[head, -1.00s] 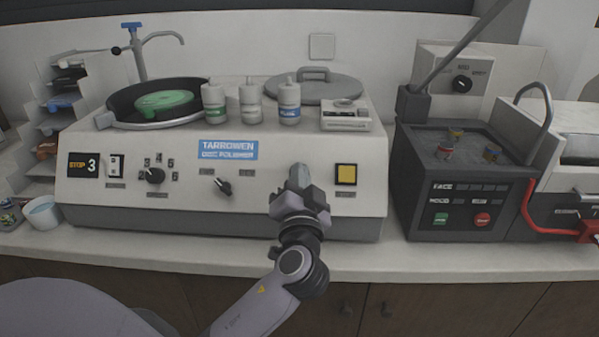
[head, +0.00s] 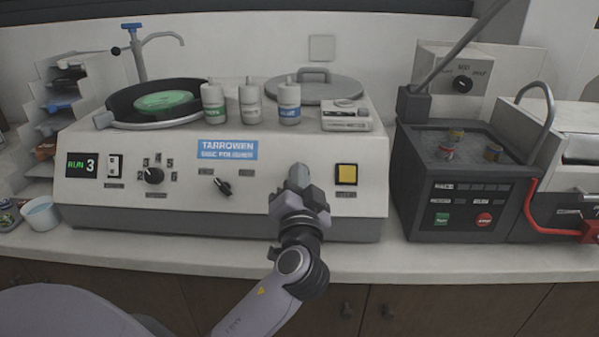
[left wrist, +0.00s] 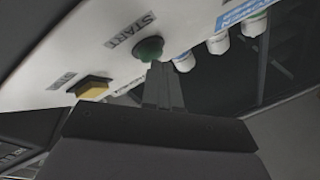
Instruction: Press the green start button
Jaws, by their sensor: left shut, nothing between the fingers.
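The green start button (left wrist: 149,49), beside a "START" label, shows in the left wrist view on the white front panel of the polisher (head: 120,215). In the head view my left gripper (head: 299,176) hides it. My left gripper is shut and empty, its fingertips at the panel. In the left wrist view the closed fingertips (left wrist: 160,70) meet the button's lower edge and appear to touch it. The polisher's display (head: 82,165) reads "RUN 3" in green. My right gripper is not in view.
A yellow square button (head: 346,174) sits just right of my gripper; a selector switch (head: 223,186) and a knob (head: 154,176) lie to its left. A dark press unit (head: 462,200) with green and red buttons stands at the right. Bottles and a round lid stand on top.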

